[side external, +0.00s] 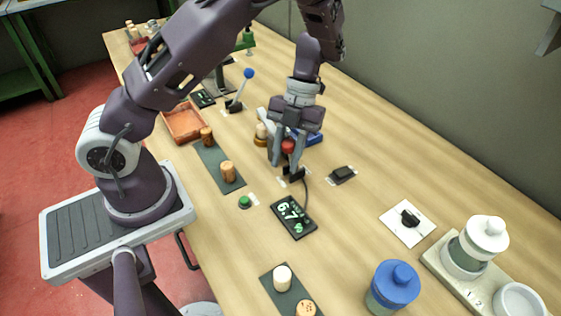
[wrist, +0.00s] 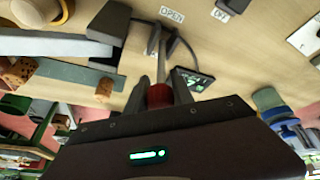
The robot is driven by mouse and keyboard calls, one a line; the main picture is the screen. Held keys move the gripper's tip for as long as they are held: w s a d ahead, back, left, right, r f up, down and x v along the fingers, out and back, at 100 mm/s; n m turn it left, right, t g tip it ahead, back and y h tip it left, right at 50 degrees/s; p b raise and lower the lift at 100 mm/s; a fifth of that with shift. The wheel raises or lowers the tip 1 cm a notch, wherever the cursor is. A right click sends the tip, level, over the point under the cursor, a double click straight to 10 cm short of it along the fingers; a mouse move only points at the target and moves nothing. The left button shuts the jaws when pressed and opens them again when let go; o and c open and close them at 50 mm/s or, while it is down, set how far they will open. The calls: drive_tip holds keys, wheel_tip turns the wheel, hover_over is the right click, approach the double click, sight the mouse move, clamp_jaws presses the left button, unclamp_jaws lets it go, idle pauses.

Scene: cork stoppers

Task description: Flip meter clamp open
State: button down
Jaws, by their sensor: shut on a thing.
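The meter clamp's lever has a red knob (side external: 288,146) and a small black base (side external: 293,174) on the table. My gripper (side external: 287,157) points down and is shut on the red knob. In the wrist view the red knob (wrist: 159,95) sits between my fingers (wrist: 160,90), with a thin metal rod (wrist: 161,62) running from it toward the base. A label reading OPEN (wrist: 171,14) lies near the base in that view. The meter display (side external: 293,217) reads about 6.7 % and is joined by a dark cable. The base is partly hidden by my fingers.
A black box (side external: 342,174) sits right of the clamp. A green button (side external: 245,201) and a dark mat (side external: 208,157) with cork stoppers lie left. A blue-knobbed lever (side external: 249,73) and orange tray (side external: 184,128) are farther back. A blue-lidded jar (side external: 393,285) and white-lidded jar (side external: 485,235) stand front right.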

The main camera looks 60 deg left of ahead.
drive_tip(key=w+g, duration=0.2)
drive_tip(key=g, duration=0.1)
drive_tip(key=shift+r+g, duration=0.15)
drive_tip(key=shift+g, duration=0.15)
drive_tip(key=shift+w+n+g, duration=0.25)
drive_tip(key=shift+w+g, duration=0.3)
drive_tip(key=shift+g, duration=0.35)
drive_tip(key=shift+w+n+g, duration=0.25)
drive_tip(key=shift+w+g, duration=0.3)
drive_tip(key=shift+g, duration=0.35)
drive_tip(key=c, duration=1.1)
unclamp_jaws()
